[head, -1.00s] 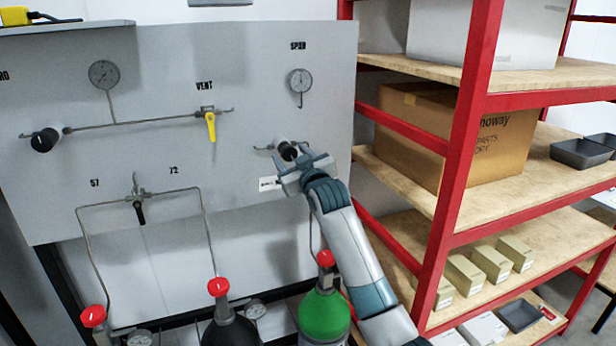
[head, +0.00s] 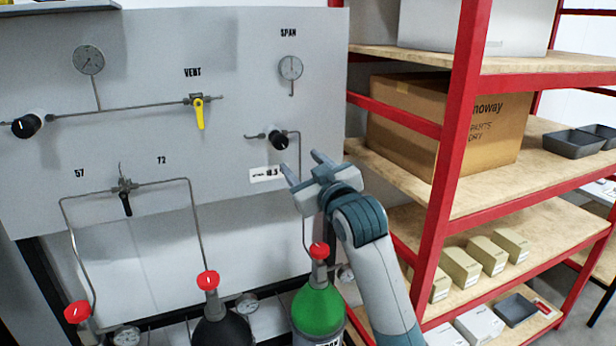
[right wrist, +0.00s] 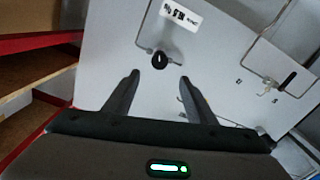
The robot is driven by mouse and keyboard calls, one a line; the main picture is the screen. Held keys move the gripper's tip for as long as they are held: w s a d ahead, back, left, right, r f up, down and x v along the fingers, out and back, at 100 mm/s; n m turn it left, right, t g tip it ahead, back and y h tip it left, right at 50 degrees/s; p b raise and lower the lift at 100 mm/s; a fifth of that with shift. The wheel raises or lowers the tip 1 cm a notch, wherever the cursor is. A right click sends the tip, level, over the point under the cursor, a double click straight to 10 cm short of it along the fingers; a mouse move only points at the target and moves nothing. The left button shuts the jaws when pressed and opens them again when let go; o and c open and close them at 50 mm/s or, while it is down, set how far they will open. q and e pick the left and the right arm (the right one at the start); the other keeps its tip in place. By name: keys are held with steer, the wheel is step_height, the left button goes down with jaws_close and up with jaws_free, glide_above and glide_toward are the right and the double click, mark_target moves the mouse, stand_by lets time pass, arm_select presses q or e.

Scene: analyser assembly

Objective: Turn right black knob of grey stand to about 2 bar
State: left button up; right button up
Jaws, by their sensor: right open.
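The grey stand (head: 240,200) is an upright panel with a right black knob (head: 278,140) below the SPAN gauge (head: 290,68). The gauge's needle is too small to read. My right gripper (head: 304,164) is open and empty, to the lower right of the knob and apart from it. In the right wrist view the black knob (right wrist: 159,60) shows beyond the two open fingers (right wrist: 158,76), with a white label near it. My left gripper is not in view.
A left black knob (head: 27,125) and a yellow VENT lever (head: 199,112) are on the panel. A green cylinder (head: 319,308) stands below the right knob. A red-framed shelf (head: 455,150) with boxes stands close at the right of my arm.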

steer(key=shift+v, duration=1.4)
steer(key=shift+w, duration=0.1)
